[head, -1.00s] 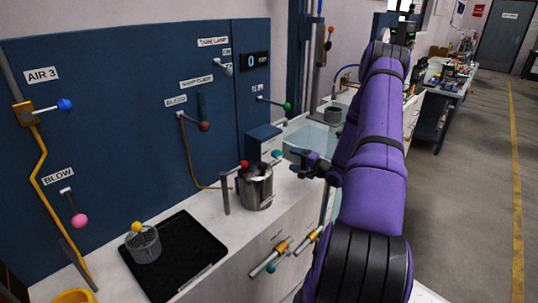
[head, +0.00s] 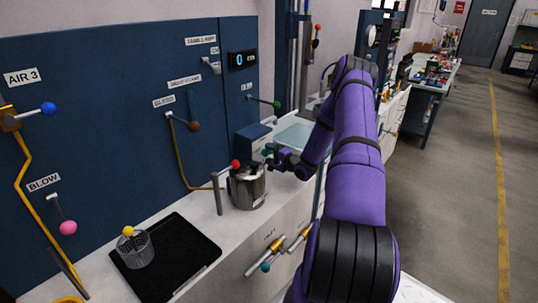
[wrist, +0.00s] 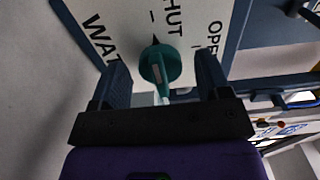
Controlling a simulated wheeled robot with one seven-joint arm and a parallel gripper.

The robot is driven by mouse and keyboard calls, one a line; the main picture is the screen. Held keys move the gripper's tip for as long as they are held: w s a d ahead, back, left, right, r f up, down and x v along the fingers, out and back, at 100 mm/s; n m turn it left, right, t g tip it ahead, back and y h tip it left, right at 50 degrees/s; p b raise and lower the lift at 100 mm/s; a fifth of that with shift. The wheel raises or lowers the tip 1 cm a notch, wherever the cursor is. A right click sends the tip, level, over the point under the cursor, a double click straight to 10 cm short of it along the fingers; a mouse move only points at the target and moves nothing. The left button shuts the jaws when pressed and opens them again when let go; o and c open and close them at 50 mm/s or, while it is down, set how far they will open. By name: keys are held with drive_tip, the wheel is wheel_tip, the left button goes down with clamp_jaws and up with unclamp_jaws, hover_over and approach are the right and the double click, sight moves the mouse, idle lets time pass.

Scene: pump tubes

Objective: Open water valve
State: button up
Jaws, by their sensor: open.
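The water valve's teal knob (wrist: 160,64) shows in the wrist view in front of a white plate (wrist: 140,22) lettered WAT…, SHUT and OPE…. A small dark pointer shows just above the knob, under SHUT. My gripper (wrist: 163,72) is open, with one finger on each side of the knob in the picture and gaps on both sides. I cannot tell how deep the knob sits between the fingers. In the head view my gripper (head: 272,157) is beside the metal pot, and its fingers largely hide the teal knob.
The metal pot (head: 247,188) with a red-knobbed lever stands left of my gripper. A black tray (head: 190,262) holds a wire basket (head: 136,250). Below, two brass valves (head: 266,256) stick out of the counter front. The blue panel (head: 100,120) carries several other levers.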

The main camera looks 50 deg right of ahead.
drive_tip(key=shift+w, duration=0.35)
drive_tip(key=c, duration=0.9)
